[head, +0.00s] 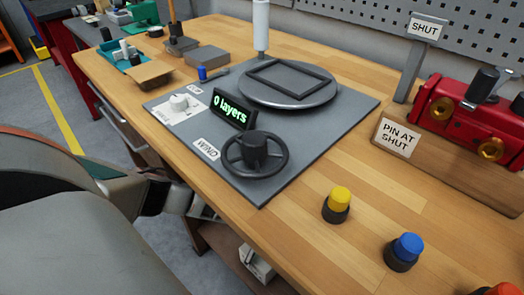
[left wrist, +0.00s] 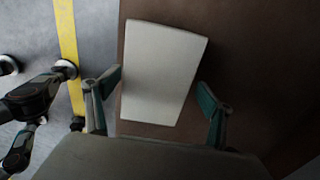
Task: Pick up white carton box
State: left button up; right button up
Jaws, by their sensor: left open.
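The white carton box (left wrist: 162,75) lies on a brown surface in the left wrist view. My left gripper (left wrist: 159,82) is open, with one finger on each side of the box's near part. The fingers look apart from the box, though I cannot tell how far above it they are. In the head view my left arm reaches in under the bench's front edge, and its fingers are not clearly seen. A pale object (head: 258,264) shows on the low shelf there, partly hidden by the bench top. My right gripper is not in view.
The wooden bench top (head: 300,222) overhangs the low shelf. It carries a grey panel with a handwheel (head: 254,153) and turntable (head: 288,84), a red valve unit (head: 470,115), and yellow (head: 340,198) and blue (head: 407,246) buttons. A yellow floor line (left wrist: 68,50) runs beside the shelf.

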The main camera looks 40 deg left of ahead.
pick_arm(q)
jog(key=f, duration=0.2)
jog(key=s+f+b, duration=0.1)
jog(key=shift+s+a+f, duration=0.1)
jog(key=shift+a+f, duration=0.15)
jog(key=shift+w+f+b, duration=0.2)
jog(key=shift+f+b, duration=0.1)
jog(key=shift+f, duration=0.25)
jog(key=shift+w+r, duration=0.1)
jog(key=shift+r, duration=0.05)
jog(key=c, duration=1.6)
jog(key=shift+r, duration=0.15)
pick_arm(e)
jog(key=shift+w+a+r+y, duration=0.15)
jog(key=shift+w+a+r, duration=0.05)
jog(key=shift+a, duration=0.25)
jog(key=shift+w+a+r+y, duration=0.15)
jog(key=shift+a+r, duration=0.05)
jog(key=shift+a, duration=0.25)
